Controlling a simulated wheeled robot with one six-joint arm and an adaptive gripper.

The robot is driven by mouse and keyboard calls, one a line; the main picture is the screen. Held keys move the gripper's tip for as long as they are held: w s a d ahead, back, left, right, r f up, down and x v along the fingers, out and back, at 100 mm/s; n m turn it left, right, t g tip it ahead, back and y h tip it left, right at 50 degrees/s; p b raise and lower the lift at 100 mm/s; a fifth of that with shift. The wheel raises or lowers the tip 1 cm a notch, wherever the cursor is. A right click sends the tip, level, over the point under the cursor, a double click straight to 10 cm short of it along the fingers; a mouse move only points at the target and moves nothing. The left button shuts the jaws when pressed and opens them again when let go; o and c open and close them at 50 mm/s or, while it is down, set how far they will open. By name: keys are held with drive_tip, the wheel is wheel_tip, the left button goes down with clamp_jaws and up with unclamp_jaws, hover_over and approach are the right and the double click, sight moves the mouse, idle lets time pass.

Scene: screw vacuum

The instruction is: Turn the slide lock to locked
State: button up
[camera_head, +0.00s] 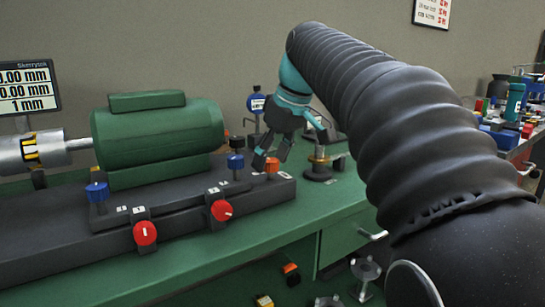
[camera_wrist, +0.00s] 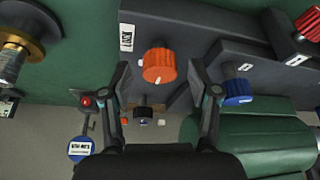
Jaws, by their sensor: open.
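An orange ribbed knob (camera_wrist: 158,64), apparently the slide lock, stands on the dark base (camera_head: 180,213) at its right end. A small white label (camera_wrist: 127,37) with dark lettering is beside it. In the head view the knob (camera_head: 272,165) shows just below my gripper (camera_head: 271,152). In the wrist view my gripper (camera_wrist: 158,78) is open, with one finger on each side of the knob. Gaps show between both fingers and the knob, so it is not clasped. I cannot tell which setting the knob is at.
A blue knob (camera_head: 235,161) and a black knob (camera_head: 237,142) stand close left of the orange one. Red knobs (camera_head: 221,210) are on the base's front. A green motor body (camera_head: 158,137) stands behind. A brass-topped post (camera_head: 319,161) is to the right.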

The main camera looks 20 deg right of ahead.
drive_tip(key=c, duration=1.2)
drive_tip(key=shift+o, duration=0.2)
drive_tip(key=m+h+p, duration=0.1)
drive_tip(key=m, duration=0.1)
drive_tip(key=m+p, duration=0.1)
drive_tip(key=m, duration=0.1)
drive_tip(key=shift+a+r+m+t+h, duration=0.1)
drive_tip(key=shift+r+m+t+h, duration=0.05)
drive_tip(key=shift+m+t+h, duration=0.25)
drive_tip(key=m+p, duration=0.1)
drive_tip(key=m, duration=0.1)
drive_tip(key=m+h+p, duration=0.1)
drive_tip(key=m, duration=0.1)
drive_tip(key=shift+a+m+h, duration=0.1)
drive_tip(key=shift+m+h, duration=0.2)
drive_tip(key=m+h+p, duration=0.1)
drive_tip(key=m, duration=0.1)
drive_tip(key=m+p, duration=0.1)
drive_tip(key=m, duration=0.1)
drive_tip(key=shift+g+h, duration=0.4)
drive_tip(key=shift+w+a+m+g+h, duration=0.1)
drive_tip(key=shift+m+g+h, duration=0.15)
drive_tip(key=shift+m, duration=0.9)
drive_tip(key=shift+m+g+h, duration=0.15)
drive_tip(key=shift+m+g, duration=0.2)
drive_tip(key=shift+m, duration=0.8)
